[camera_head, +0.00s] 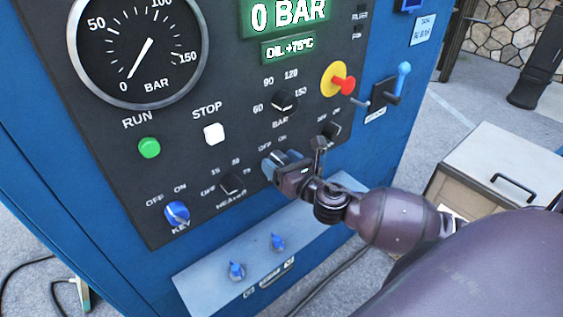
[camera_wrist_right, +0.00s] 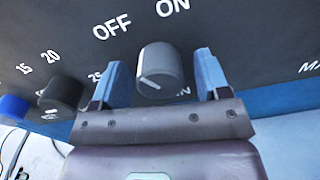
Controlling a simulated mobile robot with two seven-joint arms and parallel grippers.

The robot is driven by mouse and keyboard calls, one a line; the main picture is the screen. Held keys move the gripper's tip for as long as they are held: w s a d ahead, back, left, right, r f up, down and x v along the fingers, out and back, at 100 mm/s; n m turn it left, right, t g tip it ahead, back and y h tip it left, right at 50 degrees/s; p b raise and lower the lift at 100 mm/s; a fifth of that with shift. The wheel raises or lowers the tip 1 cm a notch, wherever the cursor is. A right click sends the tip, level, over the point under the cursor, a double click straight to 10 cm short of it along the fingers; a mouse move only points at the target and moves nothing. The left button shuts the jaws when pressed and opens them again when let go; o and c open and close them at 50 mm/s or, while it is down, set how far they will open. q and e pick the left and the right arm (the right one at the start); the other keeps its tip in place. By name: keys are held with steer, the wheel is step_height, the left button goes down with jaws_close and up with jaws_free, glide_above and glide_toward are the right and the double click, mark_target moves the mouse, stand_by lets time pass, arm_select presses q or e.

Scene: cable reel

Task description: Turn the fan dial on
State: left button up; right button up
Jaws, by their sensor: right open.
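The fan dial (camera_wrist_right: 158,68) is a grey round knob with a pale pointer line, below the words OFF and ON in the right wrist view. Its pointer line slants toward the left, on the OFF side. My right gripper (camera_wrist_right: 160,62) is open, with one blue finger on each side of the dial. Small gaps show between the fingers and the dial. In the head view my right gripper (camera_head: 280,168) is at the panel just under the OFF and ON labels and hides the dial. My left gripper is not in view.
A ledge (camera_head: 205,283) with two blue valves projects below.

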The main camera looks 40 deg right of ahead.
steer(key=c, duration=0.9)
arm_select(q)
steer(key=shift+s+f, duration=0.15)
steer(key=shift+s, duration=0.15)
arm_select(e)
steer(key=shift+m, duration=0.4)
steer(key=m+p, duration=0.1)
steer(key=m, duration=0.3)
steer(key=shift+m, duration=0.3)
steer(key=m+p, duration=0.1)
steer(key=m, duration=0.3)
steer(key=shift+r, duration=0.1)
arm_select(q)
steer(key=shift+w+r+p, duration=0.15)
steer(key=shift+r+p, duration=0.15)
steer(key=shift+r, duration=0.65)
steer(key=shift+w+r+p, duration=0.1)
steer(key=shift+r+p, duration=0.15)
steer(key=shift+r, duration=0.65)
arm_select(e)
steer(key=shift+m, duration=1.2)
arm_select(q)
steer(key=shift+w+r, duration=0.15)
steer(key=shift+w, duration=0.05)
